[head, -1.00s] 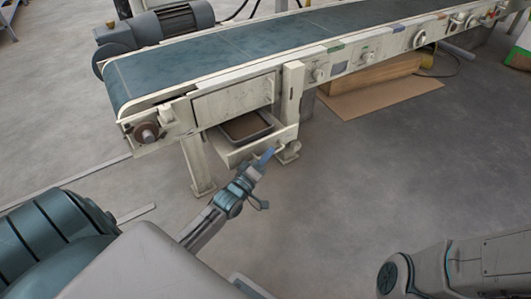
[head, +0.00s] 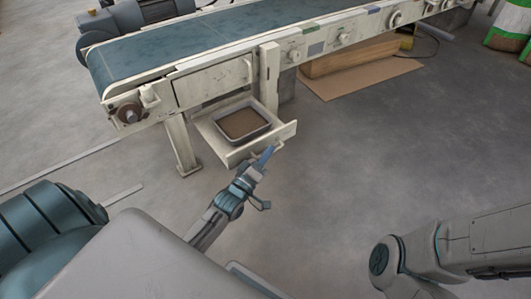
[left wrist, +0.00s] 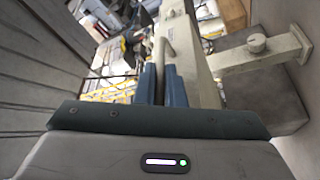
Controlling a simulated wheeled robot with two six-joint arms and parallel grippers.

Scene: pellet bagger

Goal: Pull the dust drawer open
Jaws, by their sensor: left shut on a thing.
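The dust drawer (head: 276,138) is a cream box under the near end of the conveyor, pulled well out of the frame. A grey tray (head: 270,131) with brown dust sits in it. My left gripper (head: 267,156) is at the drawer's front, its blue fingers shut on the handle, which the fingers mostly hide in the head view. In the left wrist view the blue fingers (left wrist: 160,86) close around the handle beside the cream drawer front (left wrist: 186,50). My right gripper is out of view; only part of that arm shows at the lower right.
The conveyor (head: 215,46) with its blue belt runs above the drawer. A conveyor leg (head: 181,145) stands left of the drawer, and another (head: 268,78) at its right. A cardboard sheet (head: 362,78) lies behind to the right. The floor in front is clear.

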